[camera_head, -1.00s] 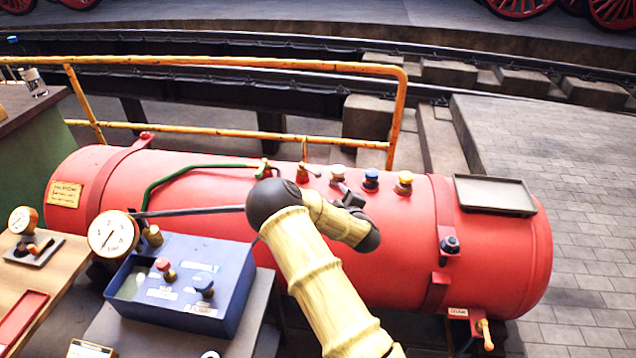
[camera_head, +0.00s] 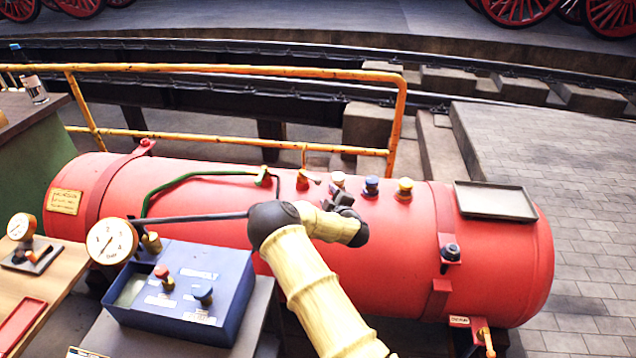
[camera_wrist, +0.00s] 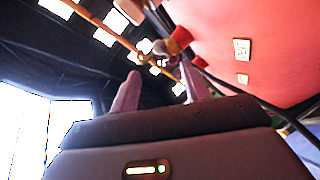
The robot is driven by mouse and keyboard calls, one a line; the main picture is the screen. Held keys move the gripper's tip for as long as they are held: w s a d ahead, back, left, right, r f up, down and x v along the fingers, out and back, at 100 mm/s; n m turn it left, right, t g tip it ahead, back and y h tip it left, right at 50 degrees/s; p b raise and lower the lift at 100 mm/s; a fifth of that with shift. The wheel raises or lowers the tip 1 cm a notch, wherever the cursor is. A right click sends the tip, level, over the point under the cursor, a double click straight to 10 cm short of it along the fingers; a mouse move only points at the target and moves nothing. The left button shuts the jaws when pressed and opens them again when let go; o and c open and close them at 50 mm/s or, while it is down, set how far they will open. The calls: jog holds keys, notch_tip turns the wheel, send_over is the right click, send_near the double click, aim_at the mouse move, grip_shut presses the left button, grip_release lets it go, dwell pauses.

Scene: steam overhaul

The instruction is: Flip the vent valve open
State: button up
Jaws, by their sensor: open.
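The red tank (camera_head: 400,260) lies across the head view with a row of small fittings on top. A red-based valve (camera_head: 302,180) with a short lever stands there and looks like the vent valve, though its label is not readable. My gripper (camera_head: 341,199) is just to its right and nearer to me, partly over the tank. In the wrist view the two fingers (camera_wrist: 160,88) are apart with nothing between them. A red and brass fitting (camera_wrist: 179,40) shows beyond the fingertips, seemingly that valve. I cannot tell whether anything touches it.
White, blue (camera_head: 371,187) and yellow (camera_head: 404,189) capped fittings stand close to the right of the valve. A green pipe (camera_head: 190,177) runs to its left. A yellow railing (camera_head: 230,67) stands behind the tank. A blue control box (camera_head: 185,295) and gauge (camera_head: 112,241) are in front.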

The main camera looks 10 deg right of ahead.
aim_at(319, 183)
jog(key=shift+b+x, duration=0.35)
jog(key=shift+x, duration=5.5)
jog(key=shift+d, duration=0.1)
grip_shut()
